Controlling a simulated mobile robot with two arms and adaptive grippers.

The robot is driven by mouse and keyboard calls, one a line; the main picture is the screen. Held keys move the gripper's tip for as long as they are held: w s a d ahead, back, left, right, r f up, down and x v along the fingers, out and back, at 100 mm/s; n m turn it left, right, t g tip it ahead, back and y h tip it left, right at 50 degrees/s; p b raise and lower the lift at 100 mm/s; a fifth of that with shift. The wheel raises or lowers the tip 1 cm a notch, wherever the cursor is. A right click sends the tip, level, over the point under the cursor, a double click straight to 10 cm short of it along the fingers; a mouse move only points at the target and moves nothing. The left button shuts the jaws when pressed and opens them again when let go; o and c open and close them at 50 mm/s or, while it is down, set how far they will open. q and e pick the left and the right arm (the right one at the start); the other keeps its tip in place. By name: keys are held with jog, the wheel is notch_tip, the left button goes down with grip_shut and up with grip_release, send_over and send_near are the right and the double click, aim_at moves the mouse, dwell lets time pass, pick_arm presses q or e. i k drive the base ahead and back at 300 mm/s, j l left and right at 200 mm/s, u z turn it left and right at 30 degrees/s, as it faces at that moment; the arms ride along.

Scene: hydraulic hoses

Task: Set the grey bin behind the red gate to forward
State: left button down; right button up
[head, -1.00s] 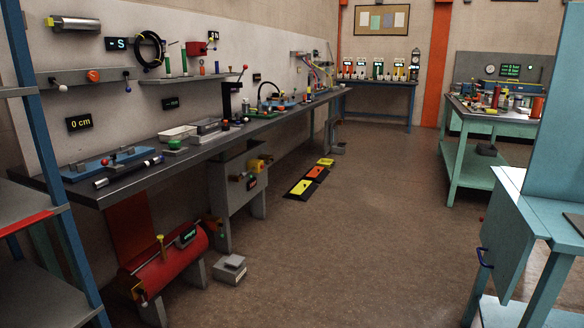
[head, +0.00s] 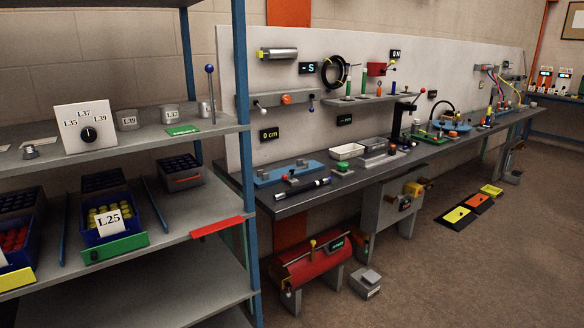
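The red gate (head: 217,227) is a flat red strip at the front edge of the middle shelf, near the right blue post. A dark grey bin (head: 182,181) with an orange-red mark on its front stands far back on that shelf, in the lane behind the red gate. Its top shows a grid of dark cells, and bare shelf lies between it and the gate. Neither of my grippers is in view.
Blue rails (head: 156,204) divide the shelf (head: 190,262). Left of the grey bin stands a blue bin (head: 90,232) marked L25, behind a green gate (head: 116,248); a yellow gate (head: 18,279) is further left. The upper shelf holds a dial box (head: 85,127).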

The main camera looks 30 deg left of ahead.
aim_at(181, 173)
jog(key=u, duration=1.7)
jog(key=i, duration=0.2)
